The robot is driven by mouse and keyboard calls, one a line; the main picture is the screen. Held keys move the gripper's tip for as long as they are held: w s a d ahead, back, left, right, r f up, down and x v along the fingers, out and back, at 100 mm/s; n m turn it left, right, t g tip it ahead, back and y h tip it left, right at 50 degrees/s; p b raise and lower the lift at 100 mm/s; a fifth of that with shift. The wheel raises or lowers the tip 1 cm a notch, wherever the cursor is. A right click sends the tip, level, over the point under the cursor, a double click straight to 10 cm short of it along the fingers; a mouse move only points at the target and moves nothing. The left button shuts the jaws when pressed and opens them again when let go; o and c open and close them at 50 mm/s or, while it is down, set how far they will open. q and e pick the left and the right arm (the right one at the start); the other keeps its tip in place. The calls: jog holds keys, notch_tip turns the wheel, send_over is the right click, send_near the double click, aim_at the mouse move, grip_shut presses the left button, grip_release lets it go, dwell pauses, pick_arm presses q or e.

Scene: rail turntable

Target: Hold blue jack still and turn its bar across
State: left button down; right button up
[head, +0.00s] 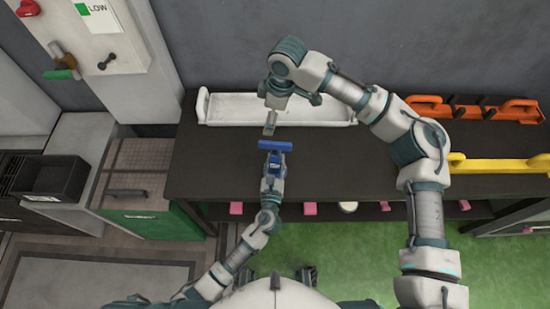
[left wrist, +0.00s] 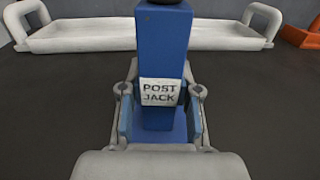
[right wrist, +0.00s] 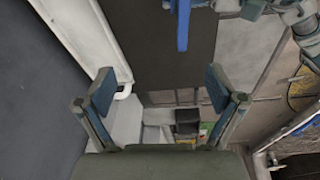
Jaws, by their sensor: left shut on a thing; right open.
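The blue jack (head: 276,161) stands upright near the front edge of the dark bench. Its blue bar (head: 275,145) lies across its top, running left to right in the head view. In the left wrist view its blue post (left wrist: 163,45) carries a "POST JACK" label. My left gripper (left wrist: 160,118) is shut on the jack low down, one finger on each side. My right gripper (head: 270,124) is open and empty, just beyond the bar and apart from it. In the right wrist view the bar (right wrist: 183,25) shows at the top, outside the open fingers (right wrist: 158,90).
A white tray (head: 225,121) with raised end handles lies behind the jack, partly under my right arm. Orange items (head: 430,106) and a yellow handle (head: 490,166) are at the right. The bench (head: 215,165) is clear left of the jack.

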aim_at(276, 146)
jog(key=shift+s+d+f+g+h, duration=0.2)
jog(key=shift+s+h, duration=0.2)
jog(key=shift+s, duration=0.25)
jog(key=shift+s+d+f+g+h, duration=0.2)
jog(key=shift+s+h, duration=0.2)
jog(key=shift+s, duration=0.2)
jog(key=shift+s+d+f, duration=0.1)
jog(key=shift+s+f, duration=0.05)
jog(key=shift+f, duration=0.05)
notch_tip(276, 146, down, 10)
jog(key=shift+r, duration=0.15)
grip_shut()
jog(key=shift+n, duration=1.8)
